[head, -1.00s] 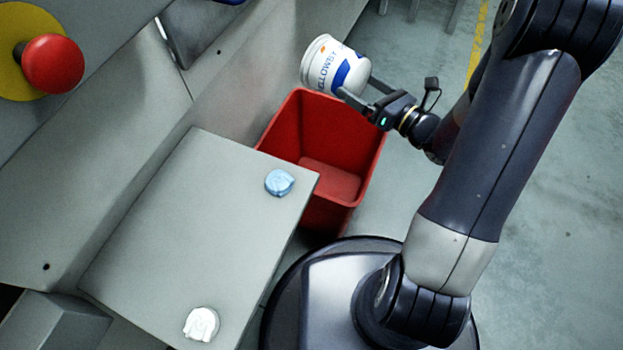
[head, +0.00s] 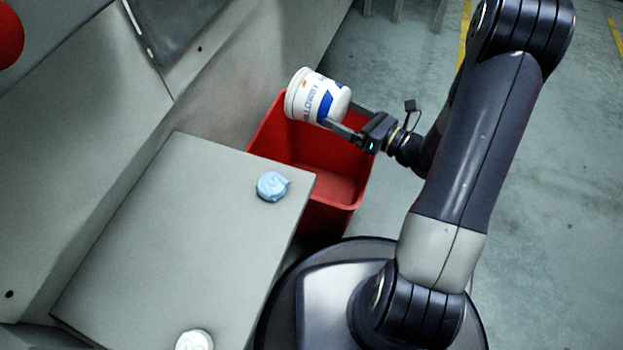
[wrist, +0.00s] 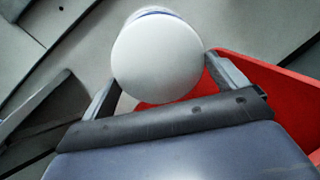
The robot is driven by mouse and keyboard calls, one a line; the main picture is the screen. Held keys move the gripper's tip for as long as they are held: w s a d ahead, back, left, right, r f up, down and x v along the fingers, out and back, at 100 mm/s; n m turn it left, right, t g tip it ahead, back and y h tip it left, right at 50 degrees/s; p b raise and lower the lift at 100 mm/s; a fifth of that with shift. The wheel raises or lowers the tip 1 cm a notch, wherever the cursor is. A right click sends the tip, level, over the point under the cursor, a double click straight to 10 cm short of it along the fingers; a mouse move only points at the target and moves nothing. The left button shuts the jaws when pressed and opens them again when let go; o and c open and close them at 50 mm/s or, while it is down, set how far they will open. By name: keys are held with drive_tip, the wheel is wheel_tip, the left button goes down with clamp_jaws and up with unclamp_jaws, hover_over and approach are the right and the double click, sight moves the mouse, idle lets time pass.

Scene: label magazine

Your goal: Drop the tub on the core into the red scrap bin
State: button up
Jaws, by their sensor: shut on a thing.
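A white tub (head: 314,97) with blue and orange print is tilted on its side in my gripper (head: 343,118). My gripper is shut on it. In the wrist view the tub (wrist: 157,58) shows its round white end between the two fingers (wrist: 160,85). The red scrap bin (head: 333,170) stands on the floor below, open at the top. The tub is over the bin's far left part, and its end hides some of the far rim. The bin's red wall (wrist: 270,95) also shows at the right of the wrist view. No core is clear to see.
A grey shelf (head: 170,230) lies left of the bin, with a crumpled blue wad (head: 272,186) near its edge and a white one (head: 194,340) at the front. A grey machine wall (head: 215,75) rises behind. Part of a red button (head: 8,38) shows top left. Floor is clear at right.

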drive_tip(key=shift+f, duration=0.15)
drive_tip(key=o, duration=0.6)
drive_tip(key=shift+d, duration=0.1)
drive_tip(key=p+v, duration=0.1)
drive_tip(key=v, duration=0.9)
drive_tip(key=shift+s+d, duration=0.25)
drive_tip(key=shift+s, duration=0.05)
drive_tip(key=x, duration=0.7)
drive_tip(key=r+x, duration=0.1)
drive_tip(key=x, duration=0.3)
drive_tip(key=shift+b, duration=0.4)
drive_tip(key=shift+r, duration=0.4)
